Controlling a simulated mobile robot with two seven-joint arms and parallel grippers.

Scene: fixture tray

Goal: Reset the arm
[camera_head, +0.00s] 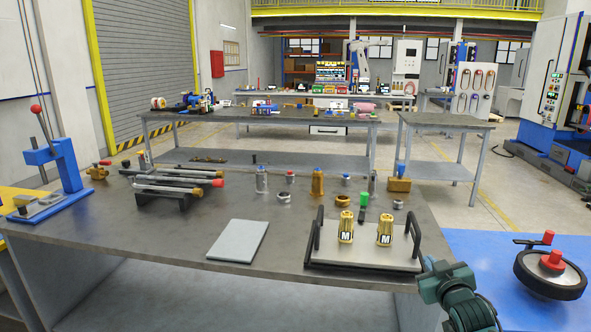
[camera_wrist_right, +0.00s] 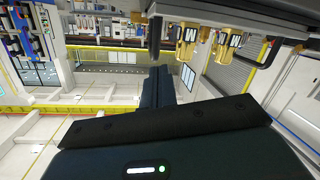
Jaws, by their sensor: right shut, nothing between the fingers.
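My right gripper (camera_head: 436,270) is at the front right corner of the grey workbench, just off the right end of the fixture tray (camera_head: 340,256). It is shut and empty; in the right wrist view the dark fingers (camera_wrist_right: 158,85) are together. Two gold cylindrical parts marked M, the left one (camera_head: 346,228) and the right one (camera_head: 384,232), stand upright on the tray, apart from the gripper. They also show upside down at the top of the wrist view (camera_wrist_right: 228,45). My left arm and gripper are not in view.
A grey flat plate (camera_head: 238,240) lies left of the tray. A blue lever press (camera_head: 50,170) stands at the far left, and several small bottles and fittings stand behind the tray. A black handwheel (camera_head: 549,274) sits on the blue surface at right. The bench's front left is clear.

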